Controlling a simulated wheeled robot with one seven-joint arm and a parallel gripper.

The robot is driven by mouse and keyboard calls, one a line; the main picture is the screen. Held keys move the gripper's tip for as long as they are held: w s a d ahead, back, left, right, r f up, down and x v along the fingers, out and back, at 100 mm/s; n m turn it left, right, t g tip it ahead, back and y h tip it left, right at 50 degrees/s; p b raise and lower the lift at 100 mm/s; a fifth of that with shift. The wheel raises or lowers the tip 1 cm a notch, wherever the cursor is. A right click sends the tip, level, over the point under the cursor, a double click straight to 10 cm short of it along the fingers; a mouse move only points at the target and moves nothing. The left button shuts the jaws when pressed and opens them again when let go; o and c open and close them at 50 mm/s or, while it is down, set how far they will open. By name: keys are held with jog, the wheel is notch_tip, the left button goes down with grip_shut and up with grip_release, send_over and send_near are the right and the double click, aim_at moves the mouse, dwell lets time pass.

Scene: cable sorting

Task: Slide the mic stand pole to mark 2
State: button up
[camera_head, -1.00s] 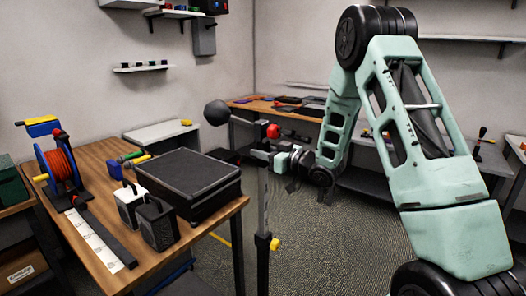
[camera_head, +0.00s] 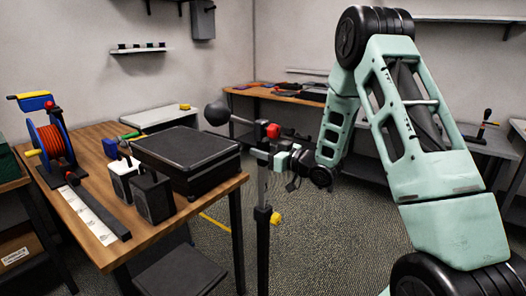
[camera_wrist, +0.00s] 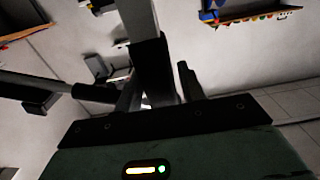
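The mic stand (camera_head: 262,220) stands upright right of the wooden table, with a dark lower tube and a yellow knob (camera_head: 275,218). Its thinner grey pole (camera_head: 262,187) rises from the tube to a black boom joint with a red knob (camera_head: 273,131) and a black ball (camera_head: 217,113) at the left. My gripper (camera_head: 279,160) is at the pole just under the joint, coming from the right, and appears closed on it. In the wrist view the pole (camera_wrist: 138,22) and a black part of the stand rise between my fingers (camera_wrist: 160,92). I cannot make out the numbered marks.
A bench (camera_head: 300,98) runs along the back wall. The floor right of the stand is clear.

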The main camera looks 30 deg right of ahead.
jog(key=shift+o, duration=0.5)
jog(key=shift+s, duration=0.1)
jog(key=shift+s+d, duration=0.15)
jog(key=shift+s, duration=0.05)
jog(key=b+v, duration=0.3)
jog(key=v, duration=1.4)
jog(key=shift+w+r, duration=0.1)
